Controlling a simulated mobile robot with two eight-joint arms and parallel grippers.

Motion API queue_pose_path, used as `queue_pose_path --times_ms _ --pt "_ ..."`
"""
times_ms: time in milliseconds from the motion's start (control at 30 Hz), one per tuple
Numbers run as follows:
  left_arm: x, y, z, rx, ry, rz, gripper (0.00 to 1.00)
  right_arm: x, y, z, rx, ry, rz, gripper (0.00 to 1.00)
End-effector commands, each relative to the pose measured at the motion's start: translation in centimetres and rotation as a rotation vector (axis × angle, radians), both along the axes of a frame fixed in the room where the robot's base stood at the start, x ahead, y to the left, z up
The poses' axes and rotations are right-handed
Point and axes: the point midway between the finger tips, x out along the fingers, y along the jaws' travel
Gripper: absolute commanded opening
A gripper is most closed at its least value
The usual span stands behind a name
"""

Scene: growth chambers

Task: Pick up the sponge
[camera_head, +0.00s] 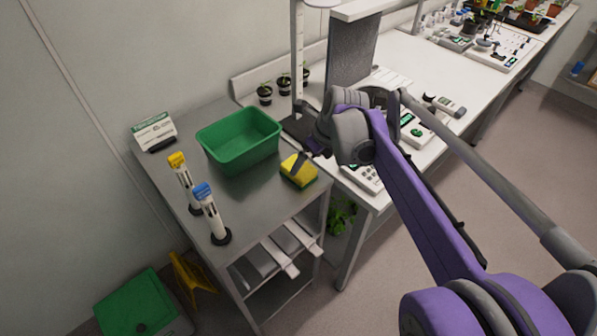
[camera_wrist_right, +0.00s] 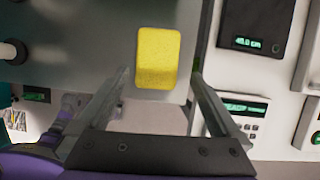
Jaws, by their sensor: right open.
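The yellow sponge (camera_head: 298,169) with a green underside lies on the grey metal cart top (camera_head: 262,196), near its right edge and just right of the green tub. In the right wrist view the sponge (camera_wrist_right: 158,57) shows its yellow face ahead of and between the two fingers. My right gripper (camera_head: 306,160) is open beside and above the sponge in the head view, partly overlapping its right end. In the wrist view my right gripper (camera_wrist_right: 158,80) has its fingers spread wide with nothing between them. My left gripper is not in view.
The green tub (camera_head: 240,141) stands left of the sponge. Two white upright bottles with a yellow cap (camera_head: 177,160) and a blue cap (camera_head: 203,193) stand at the cart's left. A white bench (camera_head: 440,110) with instruments and small potted plants adjoins on the right.

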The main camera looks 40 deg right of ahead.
Motion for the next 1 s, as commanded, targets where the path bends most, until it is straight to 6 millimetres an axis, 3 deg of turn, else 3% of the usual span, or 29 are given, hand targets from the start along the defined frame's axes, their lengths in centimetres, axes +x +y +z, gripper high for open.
queue_pose_path --times_ms 433,733,1000 --pt "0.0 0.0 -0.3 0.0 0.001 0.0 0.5 2.1 0.8 -4.7 -0.001 0.001 0.003 1.0" --pt "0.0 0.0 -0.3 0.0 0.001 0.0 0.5 2.3 0.8 -5.2 -0.001 0.001 0.002 1.0" --pt "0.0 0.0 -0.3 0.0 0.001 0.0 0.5 2.3 0.8 -5.2 -0.001 0.001 0.002 0.53"
